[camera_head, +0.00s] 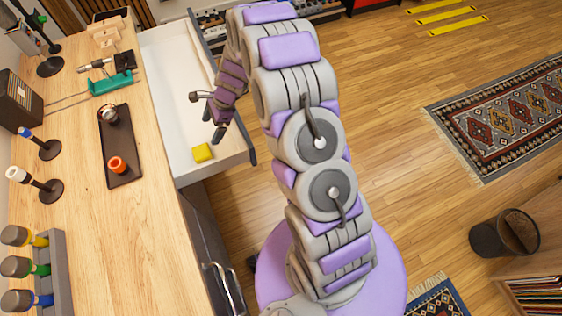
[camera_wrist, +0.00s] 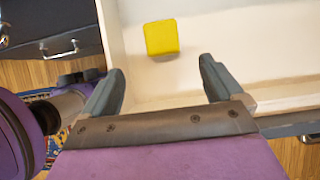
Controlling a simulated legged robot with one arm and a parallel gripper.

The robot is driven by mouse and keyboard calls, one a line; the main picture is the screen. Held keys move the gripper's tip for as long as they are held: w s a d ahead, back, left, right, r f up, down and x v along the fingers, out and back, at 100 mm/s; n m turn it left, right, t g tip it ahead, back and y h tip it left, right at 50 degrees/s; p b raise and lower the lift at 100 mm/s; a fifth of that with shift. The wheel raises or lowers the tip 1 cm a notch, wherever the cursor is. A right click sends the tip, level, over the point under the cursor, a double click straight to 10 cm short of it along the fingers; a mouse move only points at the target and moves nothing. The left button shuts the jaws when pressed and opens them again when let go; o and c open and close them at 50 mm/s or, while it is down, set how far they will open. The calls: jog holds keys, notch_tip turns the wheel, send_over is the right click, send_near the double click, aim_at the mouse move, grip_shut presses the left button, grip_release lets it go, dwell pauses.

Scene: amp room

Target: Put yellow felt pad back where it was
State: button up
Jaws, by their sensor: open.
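The yellow felt pad (camera_head: 202,152) lies flat on the floor of an open white drawer (camera_head: 183,100), near its front end. In the wrist view the pad (camera_wrist: 161,38) is ahead of my gripper (camera_wrist: 157,82), between the lines of its two fingers but beyond the tips. My gripper (camera_head: 207,112) is open and empty. In the head view it hangs over the drawer, a little above the pad in the picture. The fingers do not touch the pad.
A wooden worktop (camera_head: 140,225) runs along the left, with a dark tray (camera_head: 120,150), several stands and a grey rack (camera_head: 60,275). Drawer walls surround the pad. A bin (camera_head: 503,236) and a patterned rug (camera_head: 510,115) are at the right; wooden floor between is clear.

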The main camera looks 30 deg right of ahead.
jog(key=s+d+r+n+g+h, duration=0.2)
jog(key=s+r+n, duration=0.8)
jog(key=s+r, duration=0.85)
jog(key=s+d+r+n+h, duration=0.1)
jog(key=s+d+r+n, duration=0.1)
jog(key=s, duration=0.5)
jog(key=s+d+r+n+h, duration=0.1)
jog(key=s+d+r+n, duration=0.1)
jog(key=s, duration=0.4)
jog(key=s+d+r+n+h, duration=0.2)
jog(key=s+d+r+n, duration=0.1)
jog(key=s, duration=0.4)
jog(key=shift+s+d+n, duration=0.35)
jog(key=shift+d+n, duration=0.1)
jog(key=shift+n, duration=0.15)
jog(key=shift+r, duration=0.1)
